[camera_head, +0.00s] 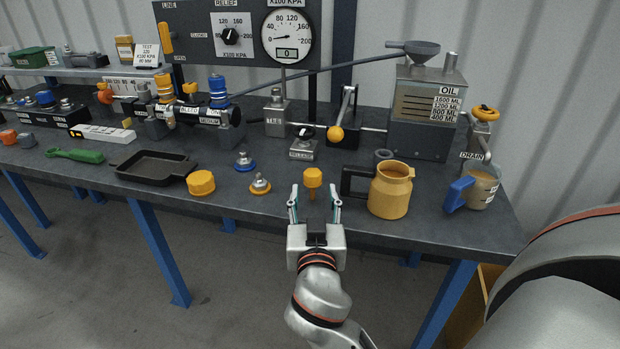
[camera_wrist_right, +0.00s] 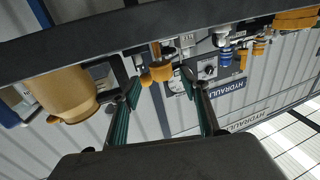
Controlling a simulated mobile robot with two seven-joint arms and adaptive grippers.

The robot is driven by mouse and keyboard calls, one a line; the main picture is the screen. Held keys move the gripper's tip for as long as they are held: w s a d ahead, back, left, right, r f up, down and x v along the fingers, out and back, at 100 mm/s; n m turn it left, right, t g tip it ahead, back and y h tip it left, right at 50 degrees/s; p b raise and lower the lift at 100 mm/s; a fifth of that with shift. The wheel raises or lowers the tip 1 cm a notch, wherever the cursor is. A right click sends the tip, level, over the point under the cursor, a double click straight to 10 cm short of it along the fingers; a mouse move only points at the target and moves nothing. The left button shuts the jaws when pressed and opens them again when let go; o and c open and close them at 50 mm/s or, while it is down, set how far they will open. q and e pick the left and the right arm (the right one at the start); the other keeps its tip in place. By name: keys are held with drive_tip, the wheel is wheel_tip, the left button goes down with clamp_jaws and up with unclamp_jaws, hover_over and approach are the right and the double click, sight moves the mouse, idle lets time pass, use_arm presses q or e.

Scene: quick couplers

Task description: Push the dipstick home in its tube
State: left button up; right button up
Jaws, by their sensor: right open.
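A dipstick with a yellow-orange head (camera_head: 313,178) stands upright near the front edge of the workbench (camera_head: 230,215). A short narrow part shows below its head; I cannot make out the tube or how deep the stick sits. My right gripper (camera_head: 314,194) is open at the bench's front edge, with one finger on each side of the dipstick and no clear contact. In the right wrist view, which is upside down, the dipstick head (camera_wrist_right: 159,71) shows between the spread fingers (camera_wrist_right: 160,90). My left gripper is not in view.
A yellow jug (camera_head: 391,190) stands close on the right, its dark handle towards the dipstick. A yellow cap (camera_head: 201,183), a small coupler (camera_head: 260,184) and a black tray (camera_head: 155,166) lie to the left. The release block (camera_head: 303,149) is just behind.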

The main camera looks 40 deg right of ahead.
sight(313, 183)
drive_tip(key=x, duration=0.6)
drive_tip(key=shift+w+d+r, duration=0.1)
drive_tip(key=shift+w+r, duration=0.05)
drive_tip(key=shift+w, duration=0.15)
drive_tip(key=c, duration=1.3)
